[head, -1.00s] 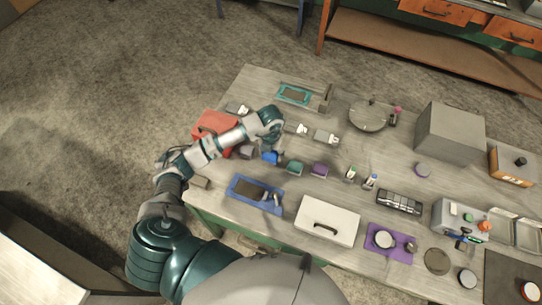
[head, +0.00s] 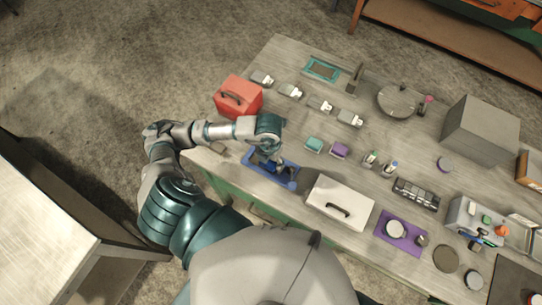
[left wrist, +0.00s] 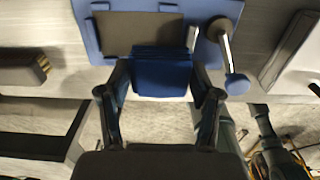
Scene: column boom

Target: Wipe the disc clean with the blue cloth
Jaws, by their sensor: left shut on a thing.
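My left gripper (head: 272,166) is shut on the blue cloth (left wrist: 162,78), a folded, block-like piece between its fingers in the left wrist view. It is over the blue tray (head: 258,174), which has a dark panel; the tray also shows in the left wrist view (left wrist: 90,32). I cannot tell whether cloth and tray touch. A large round grey disc (head: 397,103) lies at the back, well right of the gripper. A dark disc (head: 446,259) lies at the front right; which disc is meant is not clear. My right gripper is not in view.
A red box (head: 238,96) stands behind my left arm. Teal (head: 314,145) and purple (head: 339,151) blocks lie mid-table. A white case (head: 340,203) and a purple mat (head: 400,241) are at the front. A grey box (head: 481,130) stands right of the large disc.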

